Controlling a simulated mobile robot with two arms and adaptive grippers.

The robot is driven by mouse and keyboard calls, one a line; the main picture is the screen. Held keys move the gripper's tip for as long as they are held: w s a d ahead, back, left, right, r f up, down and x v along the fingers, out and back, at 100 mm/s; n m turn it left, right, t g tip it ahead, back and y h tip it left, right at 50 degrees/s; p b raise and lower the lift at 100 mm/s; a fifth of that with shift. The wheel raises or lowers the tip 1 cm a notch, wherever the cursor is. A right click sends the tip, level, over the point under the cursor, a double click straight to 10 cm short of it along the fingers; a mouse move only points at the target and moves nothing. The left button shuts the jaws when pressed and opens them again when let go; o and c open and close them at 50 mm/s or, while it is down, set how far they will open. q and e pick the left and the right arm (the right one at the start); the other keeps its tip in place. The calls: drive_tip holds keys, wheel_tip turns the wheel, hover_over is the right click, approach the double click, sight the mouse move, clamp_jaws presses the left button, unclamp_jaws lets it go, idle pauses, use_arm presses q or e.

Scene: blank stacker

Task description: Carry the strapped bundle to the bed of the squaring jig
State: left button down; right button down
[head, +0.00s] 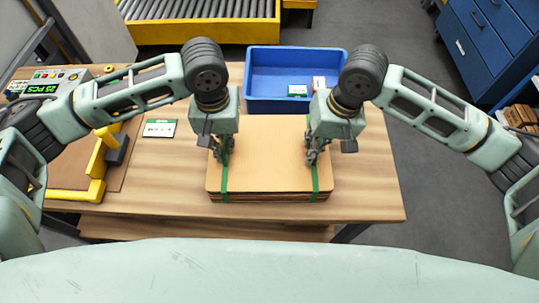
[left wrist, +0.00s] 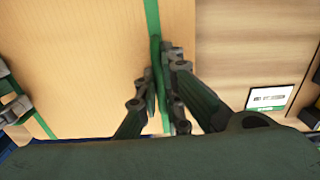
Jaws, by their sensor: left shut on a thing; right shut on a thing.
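The strapped bundle (head: 268,165) is a flat stack of tan cardboard blanks with two green straps, lying level at the front middle of the wooden table. Whether it touches the table is hard to tell. My left gripper (head: 222,150) is shut on the left strap; the left wrist view shows its fingers (left wrist: 162,85) pinching the green band (left wrist: 153,20). My right gripper (head: 313,157) is shut on the right strap. The squaring jig has yellow rails (head: 97,165) and a brown bed (head: 72,172) on the table's left; the bed's visible part is empty, partly hidden by my left arm.
A blue bin (head: 262,100) holding small boxes stands just behind the bundle. A label card (head: 160,128) lies between jig and bundle. A control box (head: 48,85) reading "25 PCS" sits back left. A roller conveyor (head: 200,32) is behind; blue drawers (head: 490,40) stand right.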

use_arm(q)
drive_tip(key=shift+r, duration=0.1)
use_arm(e)
drive_tip(key=shift+r, duration=0.1)
